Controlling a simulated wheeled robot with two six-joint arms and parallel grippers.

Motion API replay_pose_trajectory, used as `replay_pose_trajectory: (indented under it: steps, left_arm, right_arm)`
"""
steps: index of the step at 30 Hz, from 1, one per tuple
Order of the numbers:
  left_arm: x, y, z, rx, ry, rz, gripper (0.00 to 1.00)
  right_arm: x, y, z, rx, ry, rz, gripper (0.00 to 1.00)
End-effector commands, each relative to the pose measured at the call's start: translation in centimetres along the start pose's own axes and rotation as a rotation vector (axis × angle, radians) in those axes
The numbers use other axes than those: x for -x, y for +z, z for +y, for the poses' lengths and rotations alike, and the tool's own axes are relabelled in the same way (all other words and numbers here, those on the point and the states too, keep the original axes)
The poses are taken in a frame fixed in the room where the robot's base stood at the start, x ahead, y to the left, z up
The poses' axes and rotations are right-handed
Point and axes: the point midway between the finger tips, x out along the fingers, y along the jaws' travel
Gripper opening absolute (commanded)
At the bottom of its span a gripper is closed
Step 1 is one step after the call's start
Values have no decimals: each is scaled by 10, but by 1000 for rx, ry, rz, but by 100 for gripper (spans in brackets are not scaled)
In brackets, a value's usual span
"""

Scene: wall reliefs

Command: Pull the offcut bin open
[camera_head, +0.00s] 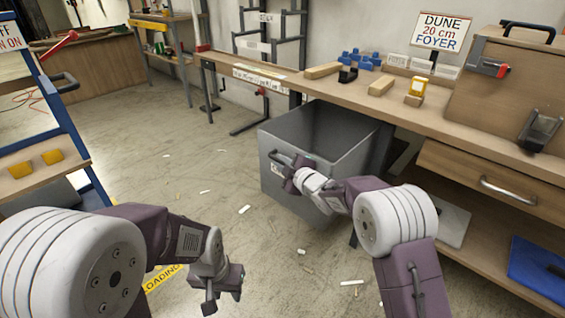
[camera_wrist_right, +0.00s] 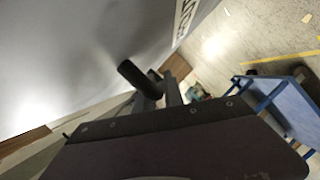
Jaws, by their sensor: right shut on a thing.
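The offcut bin (camera_head: 273,184) is a large grey open-topped box at the front of the workbench. It stands pulled out from under the bench top, and its inside looks empty. Its dark bar handle (camera_head: 276,158) is on the front face. My right gripper (camera_head: 290,170) is shut on the handle. In the right wrist view the bin's grey front (camera_wrist_right: 70,60) fills the upper left, and the dark handle (camera_wrist_right: 135,76) runs between the fingers. My left gripper (camera_head: 222,297) hangs low over the floor, apart from the bin, and looks open and empty.
The workbench (camera_head: 330,86) carries wood blocks, blue parts and a tool cabinet. A wooden drawer (camera_head: 485,185) is right of the bin. A blue-framed cart (camera_head: 68,130) stands at the left. The floor (camera_head: 190,135) left of the bin is clear except for small scraps.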

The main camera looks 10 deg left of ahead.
Motion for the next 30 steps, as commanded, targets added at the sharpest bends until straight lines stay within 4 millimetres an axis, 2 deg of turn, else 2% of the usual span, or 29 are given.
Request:
replay_pose_trajectory:
  steps: [8, 9, 20, 23, 30]
  left_arm:
    - [0, 0, 0, 0, 0, 0, 36]
    - [0, 0, 0, 0, 0, 0, 36]
    - [2, 0, 0, 0, 0, 0, 36]
    - [7, -1, 0, 0, 0, 0, 36]
    - [27, -3, 0, 0, 0, 0, 36]
  right_arm:
    - [0, 0, -1, -1, -3, -1, 0]
    - [0, 0, -1, -1, -3, -1, 21]
    - [2, 0, 0, -1, -1, 0, 22]
    - [11, -1, 2, -2, -2, -1, 22]
    - [52, -2, 3, -3, -2, -2, 22]
